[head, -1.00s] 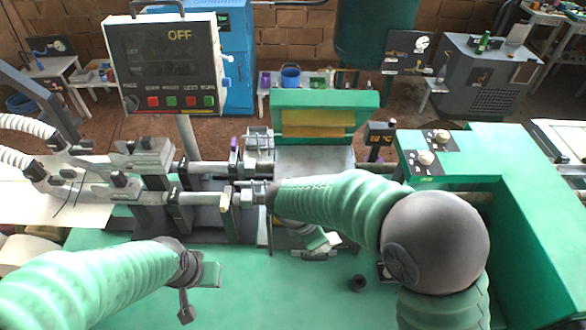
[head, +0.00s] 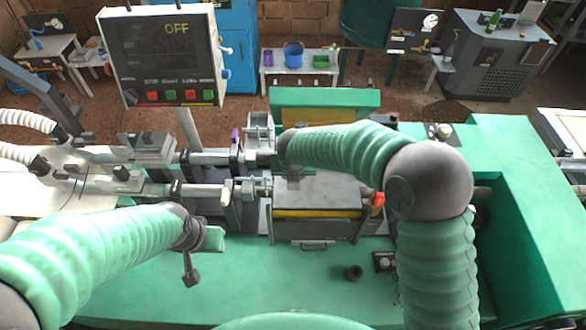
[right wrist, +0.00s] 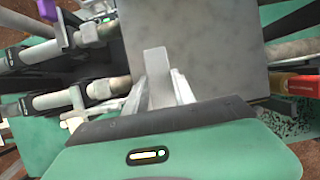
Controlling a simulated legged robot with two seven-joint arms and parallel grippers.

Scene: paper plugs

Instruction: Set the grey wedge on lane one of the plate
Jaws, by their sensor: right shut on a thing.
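The grey wedge (right wrist: 157,72) stands between the fingers of my right gripper (right wrist: 160,88) in the right wrist view. That gripper is shut on it. Beyond the wedge lies the flat grey plate (right wrist: 215,40); I cannot tell whether the wedge touches it. In the head view the plate (head: 325,198) lies at the middle of the green machine. My right forearm reaches over its back left part and mostly hides the right gripper and the wedge. No lane marks can be made out. My left gripper (head: 190,262) hangs at the left, over the machine's front; its opening is unclear.
Metal rods and clamps (head: 240,188) stand close left of the plate. A red knob (head: 377,198) is at its right edge. A control panel (head: 165,58) reading OFF rises at the back left. The green front surface (head: 270,285) is mostly clear.

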